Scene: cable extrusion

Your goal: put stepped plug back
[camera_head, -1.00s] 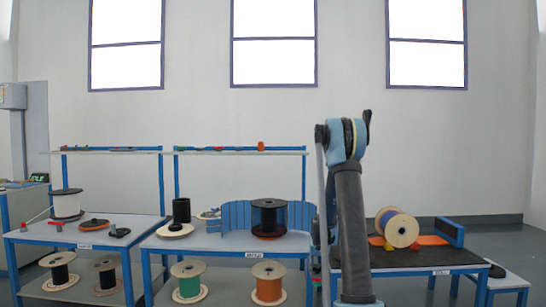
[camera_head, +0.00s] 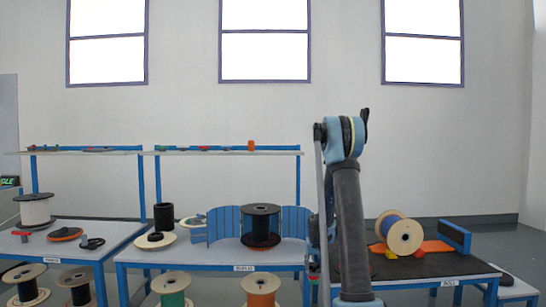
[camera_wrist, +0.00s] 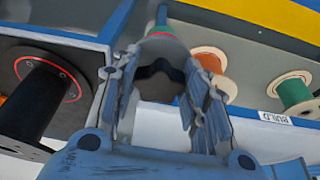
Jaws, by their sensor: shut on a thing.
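In the wrist view my gripper (camera_wrist: 157,95) has its two jointed fingers closed around a dark grey piece (camera_wrist: 160,72), which appears to be the stepped plug. Its far end is partly hidden, and a rounded part with a red and green edge shows just beyond it. In the head view my arm stands right of the middle table, and the gripper and plug cannot be made out. A raised shelf (camera_head: 225,153) behind the middle table carries several small parts, among them an orange upright one (camera_head: 251,145).
The middle table (camera_head: 205,253) holds a black spool (camera_head: 261,220) before a blue curved guard (camera_head: 225,223). That spool fills the left of the wrist view. Green (camera_head: 172,284) and orange (camera_head: 261,285) spools sit below. A tan spool (camera_head: 404,237) lies on the right table.

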